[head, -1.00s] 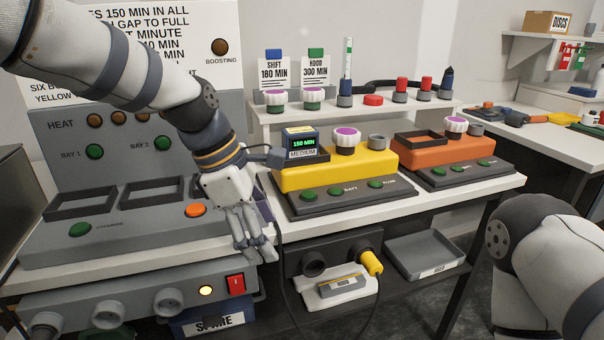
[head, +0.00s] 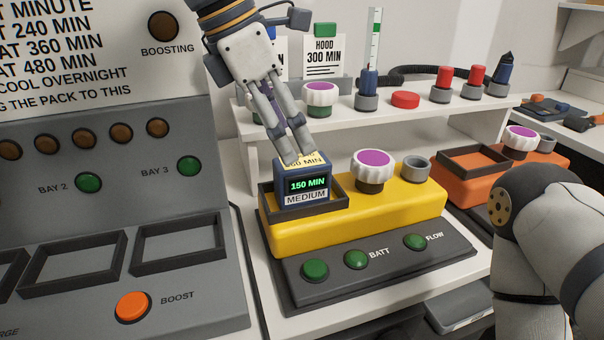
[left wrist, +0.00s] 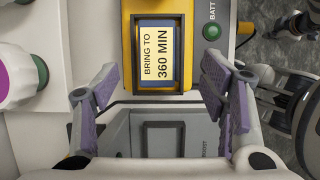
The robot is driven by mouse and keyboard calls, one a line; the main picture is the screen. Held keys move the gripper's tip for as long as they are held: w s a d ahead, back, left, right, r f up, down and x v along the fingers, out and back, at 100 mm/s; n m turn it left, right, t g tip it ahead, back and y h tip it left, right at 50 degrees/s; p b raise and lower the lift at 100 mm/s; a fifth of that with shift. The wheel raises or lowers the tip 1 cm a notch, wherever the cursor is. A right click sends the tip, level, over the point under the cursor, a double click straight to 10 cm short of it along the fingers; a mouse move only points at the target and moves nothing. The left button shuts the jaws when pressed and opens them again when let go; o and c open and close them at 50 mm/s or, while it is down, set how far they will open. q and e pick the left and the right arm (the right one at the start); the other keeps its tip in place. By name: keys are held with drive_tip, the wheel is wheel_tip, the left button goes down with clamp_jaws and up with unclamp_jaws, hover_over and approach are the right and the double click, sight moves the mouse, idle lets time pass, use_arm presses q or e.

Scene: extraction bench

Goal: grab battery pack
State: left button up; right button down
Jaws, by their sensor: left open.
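The battery pack (head: 306,187) is a dark blue block with a green "150 MIN" display and a "MEDIUM" label. It sits upright in the black-rimmed socket of the yellow unit (head: 290,237). In the left wrist view the pack's top (left wrist: 158,55) carries a yellow label reading "BRING TO 360 MIN". My left gripper (head: 300,160) reaches down from above, its fingertips close over or behind the pack's top. In the left wrist view the gripper (left wrist: 163,105) is open, with purple pads wide apart and nothing between them. I cannot tell whether the fingers touch the pack. My right gripper is out of view.
The grey charger (head: 120,285) with empty bay frames stands left. A purple-topped knob (head: 374,170) and a grey ring (head: 415,168) are right of the pack. A white shelf (head: 395,122) with knobs and cards is behind. An orange unit (head: 480,188) is further right.

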sight(302, 161)
use_arm(q)
drive_tip(key=x, duration=0.6)
drive_tip(key=shift+w+d+f, duration=0.1)
drive_tip(key=shift+d+f, duration=0.05)
drive_tip(key=shift+f, duration=0.25)
drive_tip(key=shift+r, duration=0.1)
clamp_jaws()
